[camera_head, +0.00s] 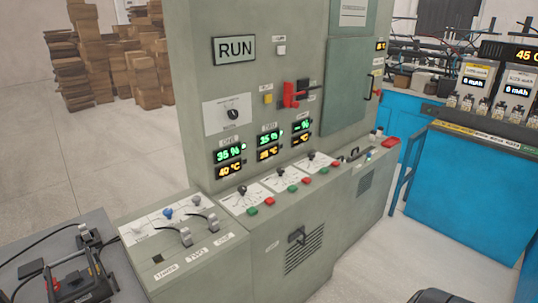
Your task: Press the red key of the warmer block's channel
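The grey-green cabinet (215,100) carries three channel displays. The left display (229,161) reads 35 % in green over what looks like 40 °C in orange. The middle display (268,146) reads 35 % over an orange temperature in the thirties, its last digit unclear. The right display (301,132) is too small to read surely. On the sloped ledge below, each channel has a dial and a green and red key pair: left red key (270,201), middle red key (307,180), right red key (338,163). Neither of my grippers is visible.
A lower console (185,262) with levers and labels adjoins the ledge at left. A grey table (30,255) with black equipment stands bottom left. A blue bench (470,190) with small batteries is at right. Brown cartons (75,55) are stacked behind. Open floor lies right of the cabinet.

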